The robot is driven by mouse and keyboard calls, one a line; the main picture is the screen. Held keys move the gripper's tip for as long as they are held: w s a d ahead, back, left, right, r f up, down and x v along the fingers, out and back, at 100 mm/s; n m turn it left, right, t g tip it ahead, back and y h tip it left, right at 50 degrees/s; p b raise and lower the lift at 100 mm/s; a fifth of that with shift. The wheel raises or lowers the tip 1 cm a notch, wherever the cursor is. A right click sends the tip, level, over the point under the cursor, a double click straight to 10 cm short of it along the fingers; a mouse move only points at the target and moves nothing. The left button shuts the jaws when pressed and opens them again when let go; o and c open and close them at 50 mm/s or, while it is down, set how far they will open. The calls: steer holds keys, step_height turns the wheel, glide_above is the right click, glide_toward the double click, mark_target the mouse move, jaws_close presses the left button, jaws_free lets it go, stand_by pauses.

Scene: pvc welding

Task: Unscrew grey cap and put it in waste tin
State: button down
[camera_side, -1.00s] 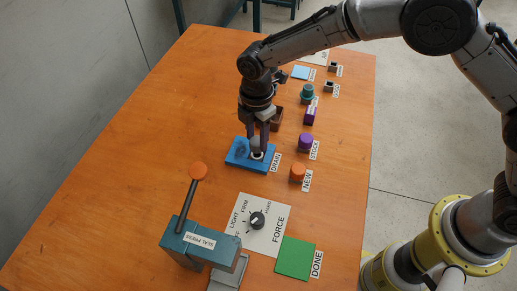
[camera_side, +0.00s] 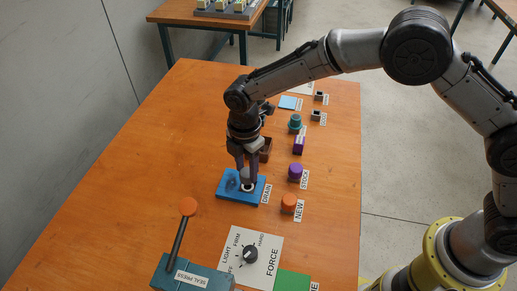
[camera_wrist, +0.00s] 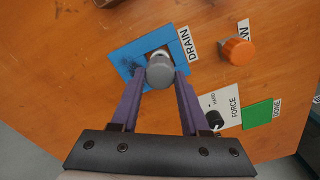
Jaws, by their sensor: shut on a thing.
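The grey cap (camera_wrist: 160,72) sits on a white fitting at the blue DRAIN block (camera_wrist: 125,55). The block also shows in the side view (camera_side: 228,186). My gripper (camera_wrist: 160,80) is shut on the grey cap, with one purple finger on each side of it. In the side view my gripper (camera_side: 247,178) points straight down over the block, and its fingers mostly hide the cap. A brown open box (camera_side: 267,147) stands just behind my gripper, partly hidden; I cannot read a label saying it is the waste tin.
An orange cap (camera_side: 289,203) stands by NEW, and a purple cap (camera_side: 295,172) by STICK. The FORCE dial (camera_side: 250,254), green DONE pad (camera_side: 293,281) and SEAL PRESS (camera_side: 190,275) with its raised orange-knobbed lever are nearer. The table's left side is clear.

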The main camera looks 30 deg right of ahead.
stand_by(0.3)
steer(key=shift+r+n, duration=0.25)
steer(key=shift+n, duration=0.05)
steer(key=w+d+r, duration=0.4)
steer(key=w+d, duration=0.5)
steer(key=w, duration=0.1)
steer(key=shift+s+d+f, duration=0.1)
steer(key=shift+f, duration=2.15)
steer(key=shift+c, duration=1.6)
jaws_free()
